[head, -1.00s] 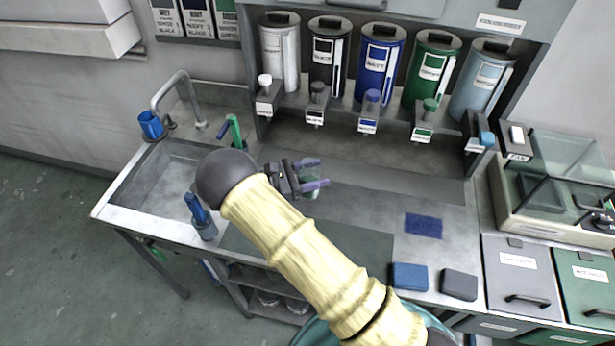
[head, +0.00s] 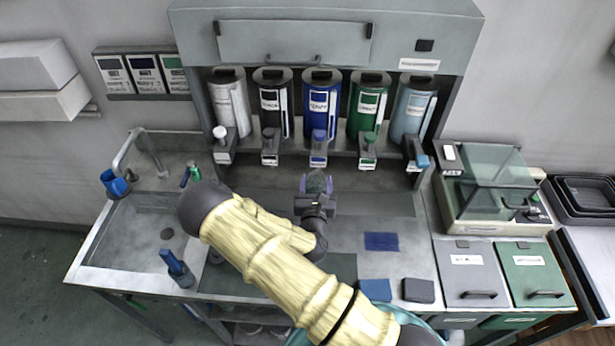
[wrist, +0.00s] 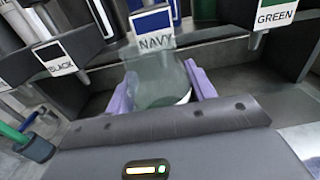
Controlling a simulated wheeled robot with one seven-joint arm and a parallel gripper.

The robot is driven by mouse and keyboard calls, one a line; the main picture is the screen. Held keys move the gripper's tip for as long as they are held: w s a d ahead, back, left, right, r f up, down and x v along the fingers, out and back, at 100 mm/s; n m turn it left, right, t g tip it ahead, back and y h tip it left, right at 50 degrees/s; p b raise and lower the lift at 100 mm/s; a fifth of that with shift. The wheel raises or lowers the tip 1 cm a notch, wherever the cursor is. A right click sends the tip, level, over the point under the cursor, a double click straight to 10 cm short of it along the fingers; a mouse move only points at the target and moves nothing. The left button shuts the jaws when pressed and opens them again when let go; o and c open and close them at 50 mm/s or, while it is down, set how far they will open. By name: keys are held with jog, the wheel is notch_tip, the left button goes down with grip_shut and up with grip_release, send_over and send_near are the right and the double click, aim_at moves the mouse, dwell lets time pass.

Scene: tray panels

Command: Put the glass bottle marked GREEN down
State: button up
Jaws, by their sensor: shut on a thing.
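My gripper (head: 317,184) is shut on a clear glass bottle (head: 318,180), above the worktop in front of the dispenser row. In the wrist view the glass bottle (wrist: 163,85) stands between the purple fingers of my gripper (wrist: 160,92). It looks empty, and I cannot read any marking on it. The NAVY tag (wrist: 157,41) is straight ahead, just beyond the bottle's top. The GREEN tag (wrist: 277,14) is to the right and the BLACK tag (wrist: 57,58) to the left. The bottle's base is partly hidden by my gripper.
The green dispenser (head: 368,107) stands right of the navy one (head: 321,105). A blue mat (head: 381,241) lies on the worktop at right. Glass-lidded equipment (head: 490,190) stands further right.

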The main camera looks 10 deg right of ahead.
jog(key=s+d+f+n+y+p, duration=0.1)
jog(key=s+d+n+y+p, duration=0.1)
jog(key=s+d+y+p, duration=0.1)
jog(key=shift+s+d+f, duration=0.25)
jog(key=shift+d+f, duration=0.15)
jog(key=shift+d, duration=0.4)
